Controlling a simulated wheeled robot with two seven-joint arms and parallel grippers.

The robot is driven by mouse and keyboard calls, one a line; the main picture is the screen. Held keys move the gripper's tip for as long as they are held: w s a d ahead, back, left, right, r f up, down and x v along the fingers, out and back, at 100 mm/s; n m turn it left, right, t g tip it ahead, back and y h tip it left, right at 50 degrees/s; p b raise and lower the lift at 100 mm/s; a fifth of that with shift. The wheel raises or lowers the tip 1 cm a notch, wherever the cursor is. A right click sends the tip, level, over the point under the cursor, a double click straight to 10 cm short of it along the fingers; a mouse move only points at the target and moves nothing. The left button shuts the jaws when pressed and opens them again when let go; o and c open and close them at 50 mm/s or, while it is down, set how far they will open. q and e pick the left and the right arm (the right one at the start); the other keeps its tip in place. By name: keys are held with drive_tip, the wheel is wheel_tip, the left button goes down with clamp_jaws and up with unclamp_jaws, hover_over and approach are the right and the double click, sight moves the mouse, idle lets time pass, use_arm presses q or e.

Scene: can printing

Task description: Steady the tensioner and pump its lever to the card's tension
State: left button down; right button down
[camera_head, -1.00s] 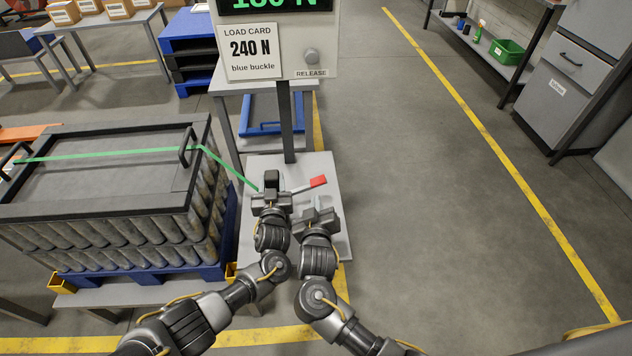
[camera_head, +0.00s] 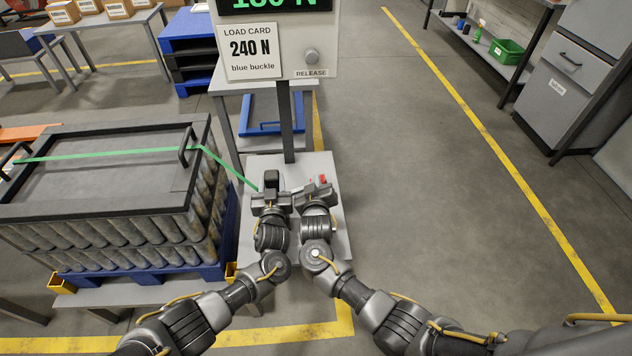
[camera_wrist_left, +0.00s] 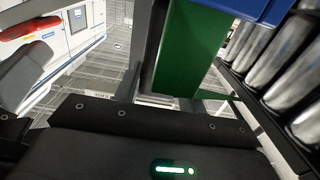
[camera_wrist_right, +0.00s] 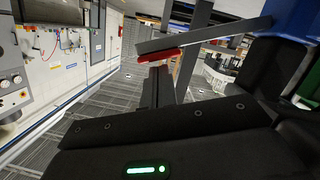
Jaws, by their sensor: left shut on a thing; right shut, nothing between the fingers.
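The tensioner (camera_head: 271,179) is a dark block on the grey stand, at the end of the green strap (camera_head: 110,155). My left gripper (camera_head: 270,192) is shut on it and hides much of its body. The lever's red grip (camera_head: 323,180) shows just beyond my right gripper (camera_head: 318,190), which is shut and empty. In the right wrist view the grey lever (camera_wrist_right: 205,38) with its red end (camera_wrist_right: 160,56) lies ahead of the fingers; contact cannot be told. The load card (camera_head: 250,52) reads 240 N, blue buckle. The green display (camera_head: 268,4) is cut off at the top and appears to read 180 N.
A crate of metal cylinders (camera_head: 100,205) on a blue pallet stands close on the left, with the strap across its top. The floor to the right is open.

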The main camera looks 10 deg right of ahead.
drive_tip(key=shift+w, duration=0.25)
drive_tip(key=shift+s+d+f+m+y, duration=0.1)
drive_tip(key=shift+d+f+m+y, duration=0.1)
drive_tip(key=shift+d+f+m, duration=0.5)
drive_tip(key=shift+w+d+f+m+y, duration=0.1)
drive_tip(key=shift+d+f+m+y, duration=0.1)
drive_tip(key=shift+f+m, duration=0.55)
drive_tip(key=shift+s+d+f+m+y, duration=0.15)
drive_tip(key=shift+d+f+m, duration=0.25)
drive_tip(key=shift+f, duration=0.6)
drive_tip(key=shift+s, duration=0.2)
drive_tip(key=v, duration=0.9)
drive_tip(key=shift+s+r, duration=0.2)
drive_tip(key=shift+r, duration=0.1)
